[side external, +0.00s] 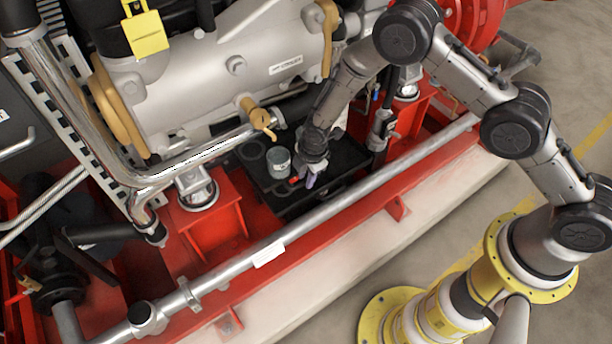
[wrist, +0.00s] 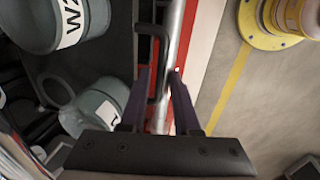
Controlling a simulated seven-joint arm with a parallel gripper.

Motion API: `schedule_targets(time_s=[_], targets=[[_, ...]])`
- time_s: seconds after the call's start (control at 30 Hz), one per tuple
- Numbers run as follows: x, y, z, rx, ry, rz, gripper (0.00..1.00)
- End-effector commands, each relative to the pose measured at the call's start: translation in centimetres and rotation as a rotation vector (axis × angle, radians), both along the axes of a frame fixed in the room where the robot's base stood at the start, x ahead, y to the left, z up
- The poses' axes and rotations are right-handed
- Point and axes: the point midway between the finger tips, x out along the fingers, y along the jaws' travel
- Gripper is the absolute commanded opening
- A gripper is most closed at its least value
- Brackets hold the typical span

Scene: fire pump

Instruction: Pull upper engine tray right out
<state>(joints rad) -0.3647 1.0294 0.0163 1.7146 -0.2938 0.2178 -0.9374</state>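The black engine tray (side external: 262,178) lies low between the red frame blocks, under the grey engine. Its dark floor also shows at the left of the wrist view (wrist: 62,68). A black bracket handle (wrist: 161,62) stands at the tray's edge in the wrist view. My gripper (side external: 303,182) is down at the tray's front side in the side view. In the wrist view my gripper (wrist: 160,75) has its two purple fingers apart, with the handle bar appearing between them. Contact with the handle cannot be made out.
A grey-green can (side external: 278,161) stands on the tray, left of my gripper. A can marked W2 (wrist: 45,22) and another can (wrist: 92,108) show in the wrist view. A grey pipe rail (side external: 340,201) runs along the front. Open floor (side external: 560,80) lies beyond the plinth.

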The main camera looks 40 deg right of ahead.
Motion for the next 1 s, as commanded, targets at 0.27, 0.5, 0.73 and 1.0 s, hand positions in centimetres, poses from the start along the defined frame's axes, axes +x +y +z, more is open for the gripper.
schedule_targets(time_s=[0.27, 0.5, 0.73, 1.0], targets=[[-0.02, 0.0, 0.03, 0.0, 0.0, 0.0, 0.0], [-0.02, 0.0, 0.03, 0.0, 0.0, 0.0, 0.0], [-0.02, -0.01, 0.04, 0.0, 0.001, 0.0, 0.0], [-0.02, -0.01, 0.05, 0.0, 0.0, 0.0, 0.0]])
